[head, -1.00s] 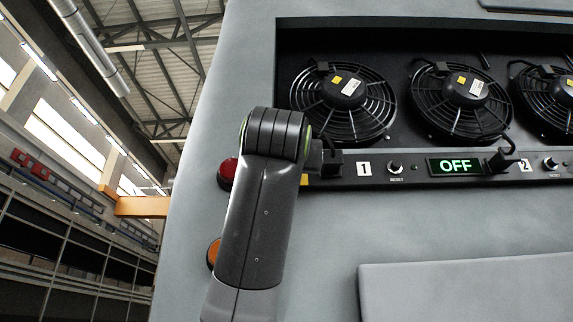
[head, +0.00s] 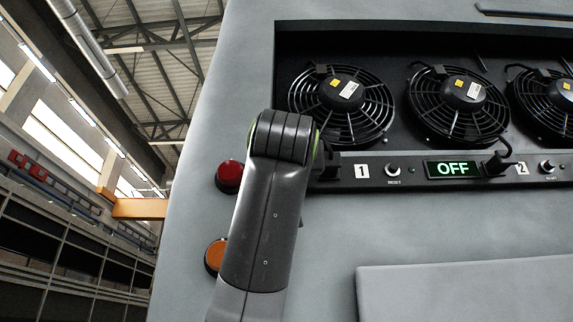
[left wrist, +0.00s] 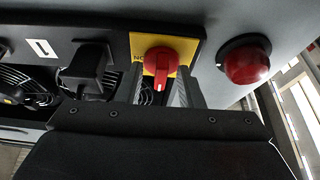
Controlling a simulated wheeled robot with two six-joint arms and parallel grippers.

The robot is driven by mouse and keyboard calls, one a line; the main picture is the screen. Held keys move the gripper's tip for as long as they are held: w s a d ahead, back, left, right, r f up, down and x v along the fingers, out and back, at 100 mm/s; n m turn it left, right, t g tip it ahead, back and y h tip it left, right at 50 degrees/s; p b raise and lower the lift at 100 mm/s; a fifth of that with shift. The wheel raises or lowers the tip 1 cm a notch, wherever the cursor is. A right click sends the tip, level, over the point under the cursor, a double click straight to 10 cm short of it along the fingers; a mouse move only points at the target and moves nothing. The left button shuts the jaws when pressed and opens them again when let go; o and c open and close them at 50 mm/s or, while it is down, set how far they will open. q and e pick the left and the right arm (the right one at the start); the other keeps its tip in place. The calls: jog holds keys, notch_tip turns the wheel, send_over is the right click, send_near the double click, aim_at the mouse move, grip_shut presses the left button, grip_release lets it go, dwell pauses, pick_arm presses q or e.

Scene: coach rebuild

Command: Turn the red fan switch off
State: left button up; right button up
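The red fan switch (left wrist: 160,62) is a rotary knob on a yellow plate (left wrist: 183,50) in the left wrist view. Its grip points toward the bottom of that picture. My left gripper (left wrist: 160,92) is open, with one finger on each side of the knob. I cannot tell whether either finger touches it. In the head view my left arm hides the switch and the gripper. The display (head: 452,169) on the panel strip reads OFF in green. My right gripper is not in view.
A red dome (head: 230,175) and an orange dome (head: 215,257) stick out left of my arm. The red dome also shows in the left wrist view (left wrist: 246,64). Caged fans (head: 341,106) sit in the recess above the strip, with black plugs (head: 497,163) below.

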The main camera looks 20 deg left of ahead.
pick_arm(q)
jog(key=shift+s, duration=0.1)
jog(key=b+v, duration=0.9)
jog(key=v, duration=0.8)
jog(key=shift+d+f, duration=0.1)
